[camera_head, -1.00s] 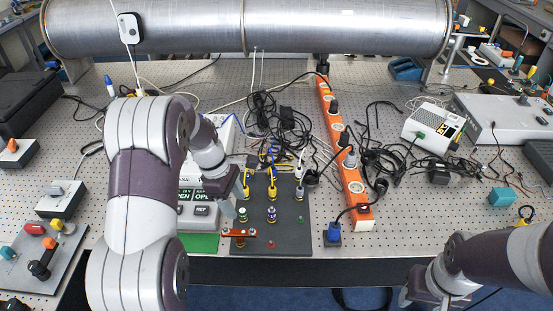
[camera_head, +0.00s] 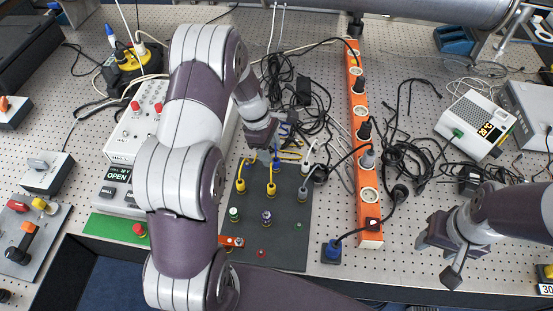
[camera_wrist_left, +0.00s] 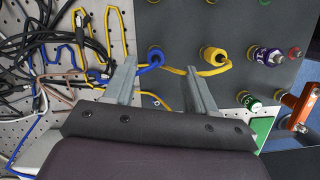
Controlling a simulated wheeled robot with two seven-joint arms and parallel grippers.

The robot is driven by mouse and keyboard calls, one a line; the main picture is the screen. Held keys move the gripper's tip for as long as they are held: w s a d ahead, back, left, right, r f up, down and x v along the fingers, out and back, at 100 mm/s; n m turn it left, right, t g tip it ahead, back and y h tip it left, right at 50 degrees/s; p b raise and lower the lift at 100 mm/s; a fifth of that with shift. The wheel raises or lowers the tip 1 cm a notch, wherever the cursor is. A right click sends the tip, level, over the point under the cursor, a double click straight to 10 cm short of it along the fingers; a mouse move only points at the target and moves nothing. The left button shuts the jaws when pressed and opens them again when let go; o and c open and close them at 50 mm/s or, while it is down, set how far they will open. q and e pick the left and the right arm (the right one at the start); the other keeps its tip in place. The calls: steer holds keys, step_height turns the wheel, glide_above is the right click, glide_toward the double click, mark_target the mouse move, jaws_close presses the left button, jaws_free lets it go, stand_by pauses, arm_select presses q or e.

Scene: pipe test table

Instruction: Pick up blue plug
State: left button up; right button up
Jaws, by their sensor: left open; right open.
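In the left wrist view a blue plug (camera_wrist_left: 155,56) with a blue cable is at the edge of the dark panel (camera_wrist_left: 238,75), beside a yellow plug (camera_wrist_left: 213,55). My left gripper (camera_wrist_left: 160,64) is open, with its two fingers apart on either side of the blue plug. I cannot tell whether they touch it. In the head view my left gripper (camera_head: 270,155) is over the far edge of the panel, and the blue plug is mostly hidden there. My right gripper (camera_head: 437,262) is open and empty at the table's front right.
An orange power strip (camera_head: 357,140) with black plugs stands right of the panel. A blue box-shaped connector (camera_head: 332,251) on a black cable lies near the front edge. Tangled cables (camera_head: 300,120) fill the area behind the panel. A white control box (camera_head: 138,135) is left.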

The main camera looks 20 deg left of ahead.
mark_target(275, 159)
arm_select(q)
steer(key=x, duration=0.2)
steer(key=p+x, duration=0.2)
steer(key=x, duration=0.1)
steer(key=shift+w+f, duration=0.4)
steer(key=shift+s+f, duration=0.2)
steer(key=shift+f, duration=0.05)
steer(key=shift+w, duration=0.1)
jaws_close()
arm_select(e)
steer(key=shift+w+r, duration=0.2)
steer(key=shift+r, duration=0.25)
steer(key=shift+w+r, duration=0.2)
steer(key=shift+r, duration=0.25)
arm_select(q)
step_height(275, 159, up, 4)
steer(key=shift+r+b, duration=0.1)
steer(key=shift+b, duration=0.8)
steer(key=s+d+r+b, duration=0.2)
steer(key=s+d+r, duration=0.5)
steer(key=d, duration=0.1)
steer(key=shift+s+d, duration=0.4)
arm_select(e)
step_height(275, 159, down, 4)
steer(key=shift+r, duration=0.2)
